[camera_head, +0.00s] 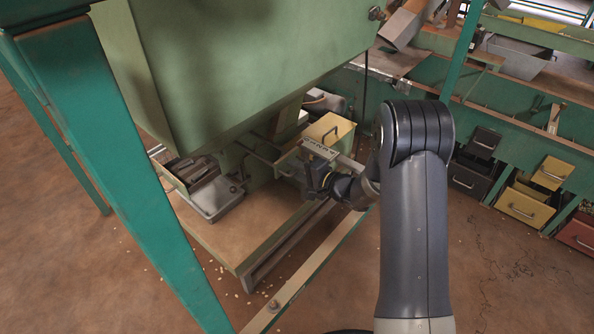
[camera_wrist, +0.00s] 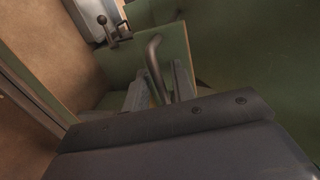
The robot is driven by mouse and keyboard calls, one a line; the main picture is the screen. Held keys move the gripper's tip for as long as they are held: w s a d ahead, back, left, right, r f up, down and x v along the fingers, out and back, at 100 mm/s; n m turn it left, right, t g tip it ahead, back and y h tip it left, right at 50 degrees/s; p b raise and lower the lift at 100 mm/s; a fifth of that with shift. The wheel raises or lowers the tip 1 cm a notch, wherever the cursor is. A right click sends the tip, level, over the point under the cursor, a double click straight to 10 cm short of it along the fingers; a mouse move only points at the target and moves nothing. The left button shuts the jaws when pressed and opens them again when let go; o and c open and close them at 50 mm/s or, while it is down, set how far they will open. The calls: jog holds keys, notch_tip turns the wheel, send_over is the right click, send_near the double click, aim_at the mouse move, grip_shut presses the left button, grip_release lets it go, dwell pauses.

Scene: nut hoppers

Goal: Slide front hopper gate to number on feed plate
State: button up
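The big green hopper (camera_head: 240,65) fills the upper left of the head view. Below it, a small pale plate with dark lettering (camera_head: 320,149) sits just above my gripper (camera_head: 322,188); I cannot read its numbers. In the wrist view, a bent metal handle (camera_wrist: 154,58) stands on a green panel (camera_wrist: 175,42), which looks like the gate. The two fingers of my gripper (camera_wrist: 160,85) are apart, one on each side of the handle. I see no clear contact, and the lower handle is hidden behind my gripper's body.
A yellowish box with a handle (camera_head: 329,130) stands behind the lettered plate. A metal tray (camera_head: 215,196) lies left on the wooden base (camera_head: 232,238). A green post (camera_head: 125,165) crosses the left side. Several drawers (camera_head: 523,202) line the right. Floor at lower right is open.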

jog(key=shift+c, duration=0.4)
grip_shut()
jog(key=b+v, duration=0.1)
jog(key=v, duration=0.1)
jog(key=f+b+v, duration=0.1)
jog(key=v, duration=0.2)
jog(key=shift+s+d+f, duration=0.1)
jog(key=shift+o, duration=0.4)
grip_release()
